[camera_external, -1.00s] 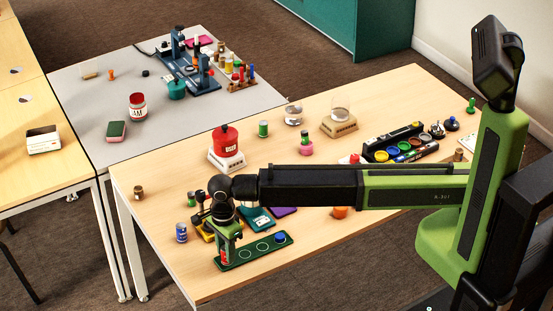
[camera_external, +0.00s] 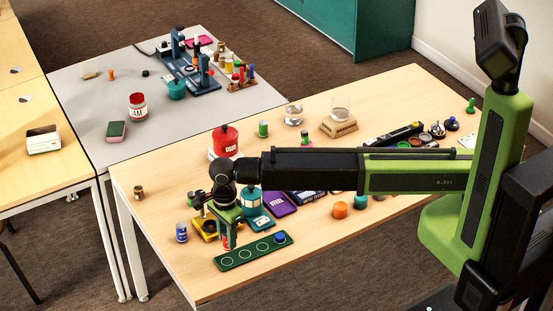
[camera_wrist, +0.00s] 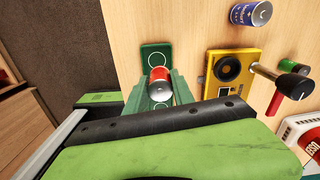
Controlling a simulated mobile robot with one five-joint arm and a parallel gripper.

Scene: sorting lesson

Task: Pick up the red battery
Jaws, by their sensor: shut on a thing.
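The red battery (camera_external: 227,243) is upright between the jaws of my gripper (camera_external: 228,238), above the left part of the green tray (camera_external: 250,259). The tray has ring-marked places and a blue round piece (camera_external: 280,238) at its right end. In the wrist view, my gripper (camera_wrist: 160,88) is shut on the red battery (camera_wrist: 159,77), which shows its silver end and red side between the green fingers. Part of the green tray (camera_wrist: 150,48) shows behind it with an empty ring.
A blue can-like battery (camera_external: 181,232) stands left of the tray. A yellow device (camera_external: 204,229), a teal device (camera_external: 258,222) and a purple item (camera_external: 279,203) lie behind it. A red-topped container (camera_external: 225,140) stands farther back. The table's front edge is near the tray.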

